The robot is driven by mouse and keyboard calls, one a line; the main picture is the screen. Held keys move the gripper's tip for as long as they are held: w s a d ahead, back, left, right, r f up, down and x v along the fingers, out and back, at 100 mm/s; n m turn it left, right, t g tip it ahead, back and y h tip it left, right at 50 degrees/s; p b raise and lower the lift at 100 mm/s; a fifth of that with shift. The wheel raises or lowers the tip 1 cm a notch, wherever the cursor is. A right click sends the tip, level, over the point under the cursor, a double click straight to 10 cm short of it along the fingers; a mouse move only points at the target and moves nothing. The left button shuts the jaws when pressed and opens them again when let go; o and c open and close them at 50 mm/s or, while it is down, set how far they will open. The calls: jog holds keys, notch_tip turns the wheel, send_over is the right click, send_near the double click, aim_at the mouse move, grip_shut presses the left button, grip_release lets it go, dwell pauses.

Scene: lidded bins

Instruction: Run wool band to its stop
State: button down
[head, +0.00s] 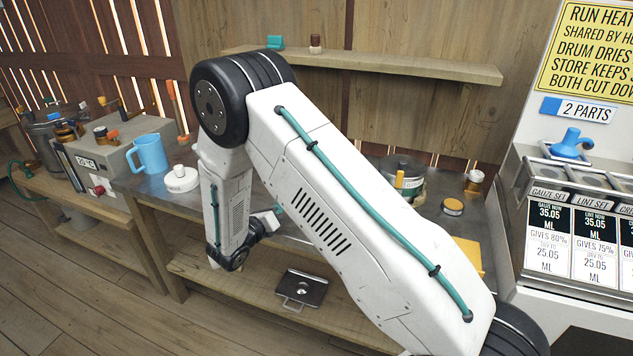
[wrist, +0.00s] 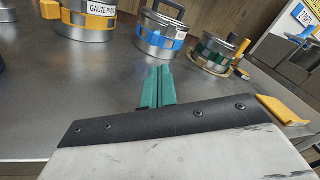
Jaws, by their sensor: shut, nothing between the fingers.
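The wrist view shows three round metal bins with coloured bands. The middle bin has a blue band (wrist: 160,41). The right bin has a green band (wrist: 212,56) and a yellow lever (wrist: 242,47). I cannot read a wool label on any of them. My gripper (wrist: 160,72) has teal fingers, shut and empty, pointing at the foot of the blue-banded bin; it looks apart from it. In the head view one metal bin (head: 410,163) shows behind my arm, which hides the others.
A blue mug (head: 149,153) and a white round lidded item (head: 181,180) stand at the bench's left. A small round tin (head: 453,206) and a yellow object (head: 468,254) lie right. A dispenser panel (head: 575,235) bounds the right side. A wooden shelf (head: 400,64) runs above.

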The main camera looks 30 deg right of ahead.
jog(key=s+n, duration=0.2)
jog(key=n, duration=0.1)
jog(key=s+n, duration=0.2)
jog(key=n, duration=0.1)
jog(key=s+n+t, duration=0.1)
jog(key=s+n, duration=0.2)
jog(key=shift+a+f+y, duration=0.1)
jog(key=shift+f+y, duration=0.1)
jog(key=shift+y, duration=0.1)
jog(key=shift+s+f+n, duration=0.1)
jog(key=shift+s+n, duration=0.15)
jog(key=shift+n, duration=0.65)
jog(key=shift+d+n, duration=0.25)
jog(key=shift+n, duration=0.35)
jog(key=x, duration=1.9)
jog(key=shift+w+d, duration=0.15)
jog(key=shift+d, duration=0.15)
jog(key=w, duration=0.1)
jog(key=w+a, duration=0.1)
jog(key=w, duration=0.1)
jog(key=shift+w, duration=0.15)
jog(key=shift+w+a, duration=0.1)
jog(key=shift+w, duration=0.3)
